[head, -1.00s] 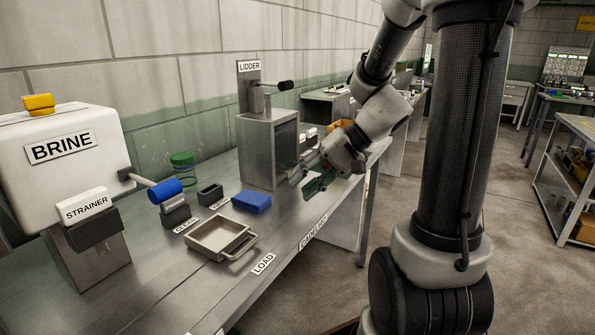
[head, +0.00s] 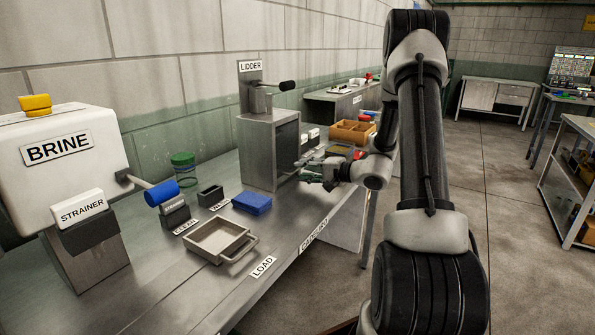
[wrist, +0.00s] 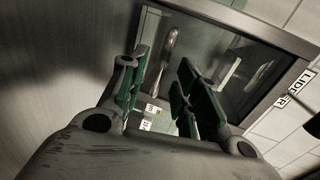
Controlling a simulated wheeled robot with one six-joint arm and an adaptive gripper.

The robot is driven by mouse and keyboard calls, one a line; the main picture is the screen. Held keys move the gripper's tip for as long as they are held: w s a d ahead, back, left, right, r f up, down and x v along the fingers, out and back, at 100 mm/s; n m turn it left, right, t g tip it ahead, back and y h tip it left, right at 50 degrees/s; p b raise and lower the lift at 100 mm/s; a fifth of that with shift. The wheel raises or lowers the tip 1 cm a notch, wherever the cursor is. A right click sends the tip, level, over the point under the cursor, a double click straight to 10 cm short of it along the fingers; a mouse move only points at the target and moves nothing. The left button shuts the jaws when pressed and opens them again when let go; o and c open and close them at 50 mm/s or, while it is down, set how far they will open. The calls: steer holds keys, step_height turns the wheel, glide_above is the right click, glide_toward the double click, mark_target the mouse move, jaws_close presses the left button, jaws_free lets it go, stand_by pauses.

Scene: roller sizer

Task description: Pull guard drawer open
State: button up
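The lidder is a grey metal box (head: 256,155) on the bench, with a dark front panel facing right in the head view. In the wrist view this dark, glass-like panel (wrist: 225,65) has a metal frame and a rounded bar handle (wrist: 171,45). I take the panel to be the guard; no label on it is readable. My gripper (head: 303,174) is just in front of the panel. Its green-padded fingers (wrist: 162,72) are apart in the wrist view, with the handle appearing between them. I cannot tell whether they touch it.
A lever (head: 281,86) sticks out above the lidder. A metal tray (head: 216,240), a blue block (head: 252,203) and a green-lidded jar (head: 184,168) stand to the left. A wooden crate (head: 352,132) is behind my gripper. Open floor lies right of the bench.

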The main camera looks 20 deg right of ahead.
steer(key=shift+x, duration=1.5)
jaws_close()
steer(key=shift+s, duration=0.15)
steer(key=f+v, duration=0.3)
steer(key=v, duration=1.4)
steer(key=shift+s+d, duration=0.45)
steer(key=shift+s, duration=0.1)
steer(key=shift+f, duration=0.1)
jaws_free()
